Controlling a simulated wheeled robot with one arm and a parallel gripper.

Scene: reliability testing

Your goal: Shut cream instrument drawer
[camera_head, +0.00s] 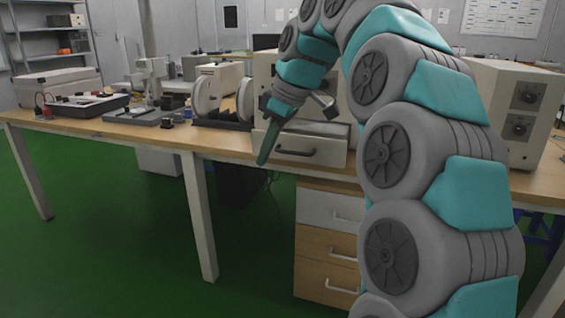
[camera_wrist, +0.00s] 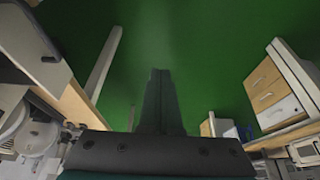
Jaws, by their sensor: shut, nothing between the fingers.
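The cream instrument drawer (camera_head: 318,154) sticks out from the lower front of a cream instrument on the bench, in the head view. Its front has a dark curved handle, and its open top shows behind the front. My gripper (camera_head: 264,158) is shut and empty, pointing down by the left end of the drawer front. I cannot tell whether it touches the drawer. In the wrist view my shut fingers (camera_wrist: 160,75) point over the green floor. A pale front with a handle shows at that view's upper left. My arm hides part of the instrument.
The wooden bench (camera_head: 225,144) runs under the instrument. A cabinet (camera_head: 326,245) with a white and wooden drawers stands below. White round discs (camera_head: 207,96) stand left of the instrument, and a second cream instrument (camera_head: 527,108) stands at right. The green floor (camera_head: 110,240) is clear in front.

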